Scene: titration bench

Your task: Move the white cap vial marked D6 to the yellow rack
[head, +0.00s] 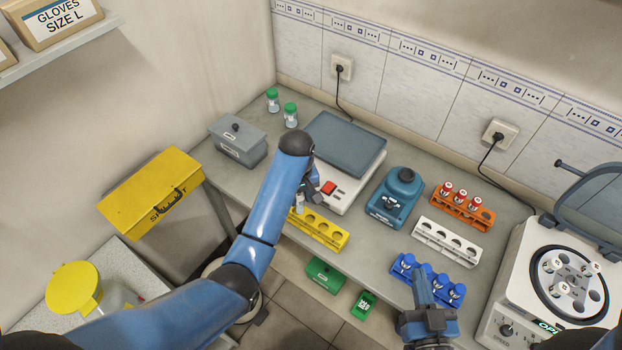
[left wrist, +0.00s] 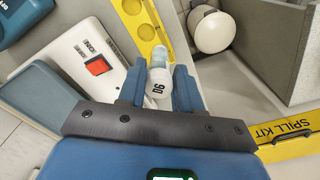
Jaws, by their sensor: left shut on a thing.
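The vial marked D6 (left wrist: 159,78) has a white cap and a clear body. It is between the fingers of my left gripper (left wrist: 159,90), which is shut on it. In the head view my left gripper (head: 306,196) is partly hidden by its own arm. The yellow rack (head: 318,232) stands at the bench's front edge, with several round holes. The vial is at the rack's left end in the head view; I cannot tell whether it touches it. The rack also shows in the left wrist view (left wrist: 142,30). My right gripper (head: 426,300) is beside the blue rack, its jaw gap unclear.
A scale (head: 344,155) stands behind the yellow rack. Right of it are a blue device (head: 397,195), a white rack (head: 448,243), an orange rack (head: 465,205) with red-capped vials, a blue rack (head: 430,278) and a centrifuge (head: 535,270). Two green-capped vials (head: 290,114) stand behind.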

